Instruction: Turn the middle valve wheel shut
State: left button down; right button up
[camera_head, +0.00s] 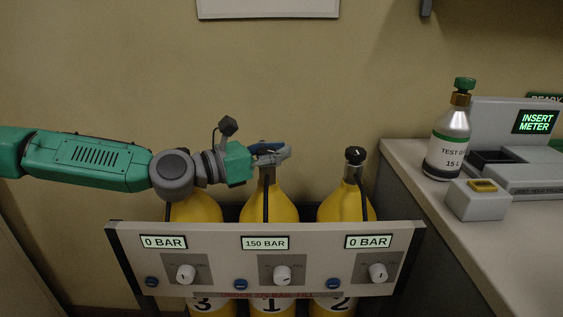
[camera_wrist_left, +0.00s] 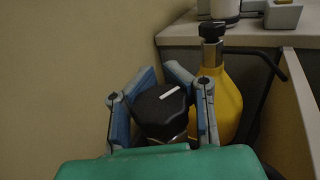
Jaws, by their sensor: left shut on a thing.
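The middle valve wheel (camera_wrist_left: 160,106) is black with a white mark on top. My left gripper (camera_wrist_left: 160,90) is shut on it in the left wrist view, one blue-grey finger on each side. In the head view my left gripper (camera_head: 270,150) covers most of that wheel, above the middle yellow cylinder (camera_head: 281,205). The display below it (camera_head: 265,243) reads 150 BAR. My right gripper is not in view.
The right cylinder (camera_head: 343,205) has a black wheel (camera_head: 355,155), and its display reads 0 BAR, as does the left one. A front panel (camera_head: 220,270) carries several white knobs. On the counter (camera_head: 405,165) at right stand a test gas bottle (camera_head: 448,140) and a meter dock (camera_head: 530,175).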

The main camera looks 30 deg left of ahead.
pick_arm(q)
jog(key=shift+s+f, duration=0.15)
jog(key=shift+f, duration=0.2)
jog(key=c, duration=1.4)
grip_release()
jog(key=shift+c, duration=0.2)
jog(key=shift+o, duration=0.9)
jog(key=shift+s+a+r, duration=0.1)
jog(key=shift+s, duration=0.05)
jog(key=shift+a, duration=0.2)
jog(key=shift+r, duration=0.1)
